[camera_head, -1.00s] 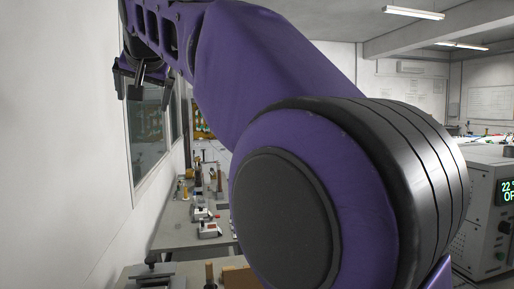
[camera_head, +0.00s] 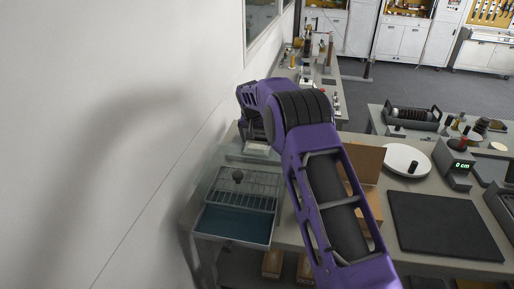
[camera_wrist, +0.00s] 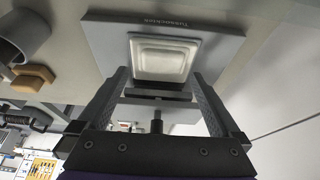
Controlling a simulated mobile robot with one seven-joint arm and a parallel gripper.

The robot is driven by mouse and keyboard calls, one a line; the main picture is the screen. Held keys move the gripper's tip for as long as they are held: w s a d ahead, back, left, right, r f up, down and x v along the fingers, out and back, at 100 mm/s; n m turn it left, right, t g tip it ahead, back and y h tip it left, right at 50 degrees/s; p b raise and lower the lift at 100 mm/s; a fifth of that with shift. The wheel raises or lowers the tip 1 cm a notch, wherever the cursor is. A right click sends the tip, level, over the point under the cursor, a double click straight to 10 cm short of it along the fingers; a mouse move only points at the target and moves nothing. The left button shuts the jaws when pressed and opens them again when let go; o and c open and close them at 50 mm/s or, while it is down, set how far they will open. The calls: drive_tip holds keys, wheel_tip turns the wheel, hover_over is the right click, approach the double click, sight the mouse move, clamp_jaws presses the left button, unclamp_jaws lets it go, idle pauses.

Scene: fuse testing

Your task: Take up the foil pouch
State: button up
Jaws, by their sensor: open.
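The foil pouch (camera_wrist: 160,57) looks like a pale, silvery square with a raised middle. It lies on a grey plate (camera_wrist: 105,38) with lettering along one edge. My gripper (camera_wrist: 160,80) is open in the wrist view, with one finger towards each side of the pouch. I cannot tell whether the fingers touch it. In the head view the pouch (camera_head: 257,149) shows as a small pale patch below the end of my arm, near the wall. The gripper's fingers are not clear there.
A wire rack (camera_head: 245,185) and a blue tray (camera_head: 232,224) sit in front of the plate. A cardboard box (camera_head: 367,160) stands to the right, with a white round dish (camera_head: 406,159) and a black mat (camera_head: 443,224) beyond. The wall (camera_head: 120,140) is close on the left.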

sight(256, 144)
drive_tip(key=x, duration=0.3)
drive_tip(key=shift+a+f, duration=0.1)
drive_tip(key=shift+f, duration=0.05)
drive_tip(key=shift+c, duration=0.2)
clamp_jaws()
